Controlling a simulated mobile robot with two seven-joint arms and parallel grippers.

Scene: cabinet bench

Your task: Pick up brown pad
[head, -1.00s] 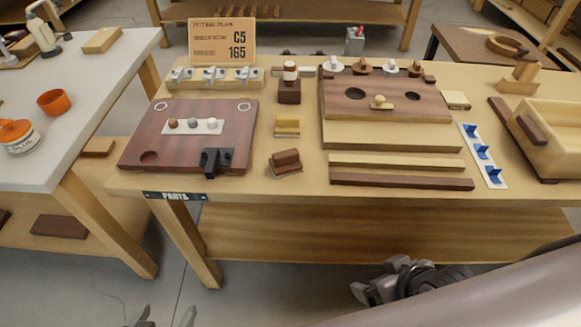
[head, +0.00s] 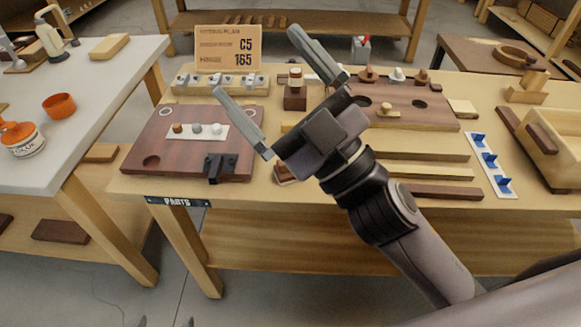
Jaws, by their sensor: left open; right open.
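The brown pad (head: 283,174) is a small dark-brown block on the bench, right of the reddish-brown board. My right gripper covers most of it, and only its lower left edge shows. My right gripper (head: 255,62) is open and empty. It is raised over the middle of the bench, its fingers pointing up and left in the head view. My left gripper (head: 167,321) shows only as two separate fingertips at the bottom edge. It is open, in front of the bench and far from the pad.
The reddish-brown board (head: 170,140) with a black bracket (head: 214,165) lies to the left. A block with a peg (head: 295,98) stands behind my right gripper. A board with holes (head: 440,112), wooden strips (head: 445,192) and a blue-clip strip (head: 490,165) lie to the right.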

